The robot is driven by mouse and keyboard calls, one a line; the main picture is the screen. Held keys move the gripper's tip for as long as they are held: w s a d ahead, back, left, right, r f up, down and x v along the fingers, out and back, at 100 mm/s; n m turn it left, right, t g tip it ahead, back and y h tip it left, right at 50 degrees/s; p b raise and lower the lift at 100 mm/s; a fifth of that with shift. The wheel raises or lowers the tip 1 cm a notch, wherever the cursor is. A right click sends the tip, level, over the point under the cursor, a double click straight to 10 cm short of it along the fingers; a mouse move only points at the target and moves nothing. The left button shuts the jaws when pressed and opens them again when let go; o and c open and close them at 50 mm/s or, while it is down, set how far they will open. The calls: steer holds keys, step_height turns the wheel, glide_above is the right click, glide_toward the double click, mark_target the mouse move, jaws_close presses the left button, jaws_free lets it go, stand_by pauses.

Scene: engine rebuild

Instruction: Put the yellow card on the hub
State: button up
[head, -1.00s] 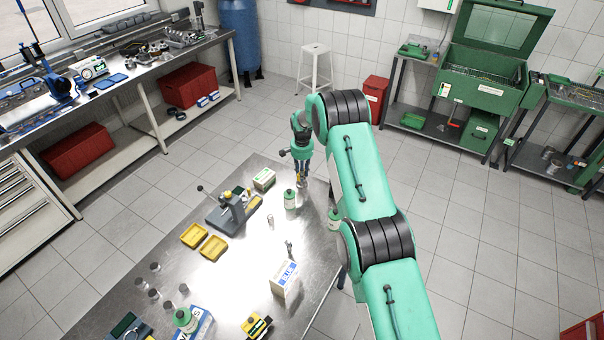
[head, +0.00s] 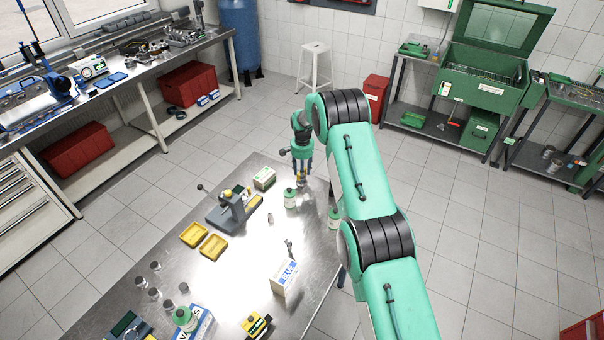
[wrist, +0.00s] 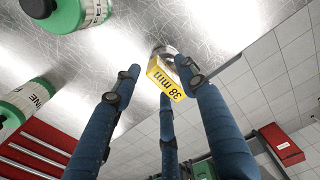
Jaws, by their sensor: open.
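The yellow card (wrist: 166,80), printed "38 min", shows in the wrist view near the tips of my gripper's blue fingers. A round grey metal piece (wrist: 165,50), which looks like the hub, sits right behind it on the metal table. The card seems to touch or rest on this piece; I cannot tell which. My gripper (wrist: 160,85) is open, with its fingers spread around the card. In the head view, my gripper (head: 303,181) points down at the table's far right edge, where the card and hub are too small to make out clearly.
Green-and-white bottles (head: 290,198) stand close to the gripper, with another (head: 334,217) at the table edge. A grey press (head: 230,208), yellow trays (head: 212,246) and a white box (head: 285,277) are also on the table. The table's centre has bare room.

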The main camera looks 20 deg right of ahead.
step_height(320, 180, up, 12)
steer(key=b, duration=0.2)
steer(key=shift+r, duration=0.15)
stand_by(0.5)
stand_by(0.5)
